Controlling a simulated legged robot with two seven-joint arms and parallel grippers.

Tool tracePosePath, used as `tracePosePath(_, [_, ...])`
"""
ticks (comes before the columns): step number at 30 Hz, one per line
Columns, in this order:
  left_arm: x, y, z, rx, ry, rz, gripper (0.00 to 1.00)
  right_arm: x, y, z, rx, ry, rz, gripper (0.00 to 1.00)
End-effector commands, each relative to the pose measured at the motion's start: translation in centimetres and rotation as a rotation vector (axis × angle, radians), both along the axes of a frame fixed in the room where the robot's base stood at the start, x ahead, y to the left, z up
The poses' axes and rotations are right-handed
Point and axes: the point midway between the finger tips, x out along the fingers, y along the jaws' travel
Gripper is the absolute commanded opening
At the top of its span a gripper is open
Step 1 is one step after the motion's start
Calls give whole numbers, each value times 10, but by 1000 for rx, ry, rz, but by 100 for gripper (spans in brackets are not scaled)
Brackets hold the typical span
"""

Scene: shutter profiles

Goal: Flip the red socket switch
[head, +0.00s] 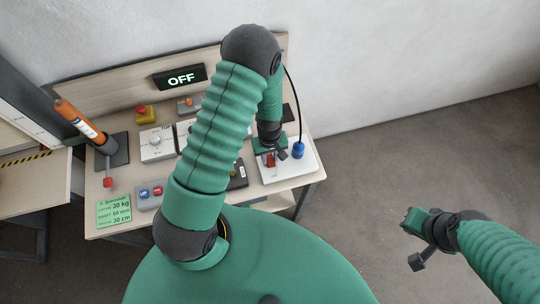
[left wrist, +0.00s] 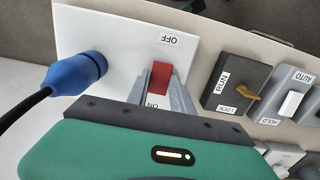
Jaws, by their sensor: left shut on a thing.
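The red socket switch (left wrist: 159,76) sits on a white plate (left wrist: 78,32) between an OFF label (left wrist: 166,40) and an ON label (left wrist: 152,104), both upside down in the left wrist view. The grey fingers of my left gripper (left wrist: 161,98) are shut on the switch, one on each side. In the head view, my left gripper (head: 268,153) is at the white plate (head: 296,172) on the right end of the table, with a bit of red switch (head: 270,160) showing. My right gripper (head: 410,222) hangs over bare floor, far from the table; its fingers are too small to judge.
A blue plug (left wrist: 75,73) with a black cable stands beside the switch. A RUN/LOCK selector (left wrist: 236,83) and an AUTO/HOLD toggle (left wrist: 289,101) are to its right. A display (head: 180,77) reads OFF. An orange-handled lever (head: 82,122) stands at the table's left.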

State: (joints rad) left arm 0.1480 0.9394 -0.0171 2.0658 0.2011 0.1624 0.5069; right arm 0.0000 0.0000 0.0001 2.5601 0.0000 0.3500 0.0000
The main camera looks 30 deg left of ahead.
Motion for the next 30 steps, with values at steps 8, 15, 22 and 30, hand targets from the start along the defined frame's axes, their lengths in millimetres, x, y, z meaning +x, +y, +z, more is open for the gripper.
tracePosePath(8, [2,1,1,1,-5,0,48,0,0,0,0,0,0,0])
tracePosePath(15, [1,1,0,0,-3,0,49,0,0,0,0,0,0,0])
tracePosePath(22, [3,1,20,1,-7,-1,49,0,0,-5,0,0,0,0])
tracePosePath(30, [6,3,97,1,-11,-3,49,0,0,-15,0,0,0,0])
